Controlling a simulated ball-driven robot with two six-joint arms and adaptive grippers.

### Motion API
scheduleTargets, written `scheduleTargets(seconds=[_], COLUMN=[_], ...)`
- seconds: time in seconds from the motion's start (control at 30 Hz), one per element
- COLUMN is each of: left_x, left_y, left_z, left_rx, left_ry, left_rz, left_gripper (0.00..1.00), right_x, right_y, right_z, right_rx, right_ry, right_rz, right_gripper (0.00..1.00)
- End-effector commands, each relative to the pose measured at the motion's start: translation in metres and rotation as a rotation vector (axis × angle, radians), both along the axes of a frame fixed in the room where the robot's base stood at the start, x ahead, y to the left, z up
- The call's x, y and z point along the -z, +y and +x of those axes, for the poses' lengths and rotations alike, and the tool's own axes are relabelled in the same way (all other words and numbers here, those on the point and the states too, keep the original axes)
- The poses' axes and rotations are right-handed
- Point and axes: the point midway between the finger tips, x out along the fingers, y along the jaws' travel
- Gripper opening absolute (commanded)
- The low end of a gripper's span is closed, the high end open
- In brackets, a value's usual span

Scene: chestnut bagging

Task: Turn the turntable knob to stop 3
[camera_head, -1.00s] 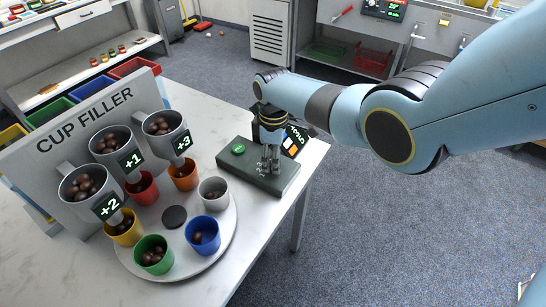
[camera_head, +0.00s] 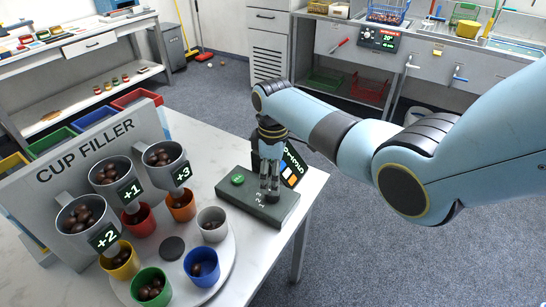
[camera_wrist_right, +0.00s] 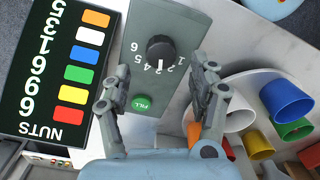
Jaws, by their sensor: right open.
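The turntable knob (camera_wrist_right: 160,50) is round and dark on a grey control box (camera_head: 232,197), with white numbers 1 to 6 around it. My right gripper (camera_wrist_right: 160,70) is open, its fingers on either side and slightly short of the knob; I cannot tell whether they touch it. In the head view the right gripper (camera_head: 270,188) points down over the box and hides the knob. The white round turntable (camera_head: 222,262) carries grey, orange, red, yellow, green and blue cups, several holding chestnuts. My left gripper is not in view.
A green FILL button (camera_head: 238,179) is beside the knob. A dark NUTS display (camera_wrist_right: 40,75) with coloured bars stands by the box. The cup filler panel (camera_head: 85,150) with chestnut hoppers (camera_head: 78,222) rises at left. Floor is free right of the table.

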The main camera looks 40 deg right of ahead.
Motion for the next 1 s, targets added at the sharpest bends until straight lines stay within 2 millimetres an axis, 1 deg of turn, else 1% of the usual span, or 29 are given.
scheduleTargets(seconds=[0.03, 0.1, 0.2, 0.3, 0.4, 0.57, 1.0], left_x=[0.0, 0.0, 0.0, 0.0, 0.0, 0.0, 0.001], left_y=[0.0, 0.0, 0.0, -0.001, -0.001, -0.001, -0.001], left_z=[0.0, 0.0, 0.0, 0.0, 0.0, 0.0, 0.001], left_rx=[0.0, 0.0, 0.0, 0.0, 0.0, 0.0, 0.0], left_ry=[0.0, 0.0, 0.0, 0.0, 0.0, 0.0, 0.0], left_rz=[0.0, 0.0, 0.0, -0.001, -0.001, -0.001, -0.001], left_gripper=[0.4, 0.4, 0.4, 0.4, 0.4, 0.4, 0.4], right_x=[-0.012, -0.028, -0.047, -0.061, -0.069, -0.072, -0.071], right_y=[-0.001, -0.001, 0.0, -0.001, -0.001, -0.001, -0.001], right_z=[0.001, 0.001, 0.001, 0.001, 0.001, 0.001, 0.0], right_rx=[-0.001, 0.0, 0.0, 0.001, 0.0, 0.001, 0.001], right_ry=[-0.005, -0.004, -0.004, -0.003, -0.001, 0.001, 0.002], right_rz=[-0.001, 0.0, 0.001, 0.0, 0.0, 0.001, 0.001], right_gripper=[0.61, 0.61, 0.61, 0.61, 0.61, 0.61, 0.61])
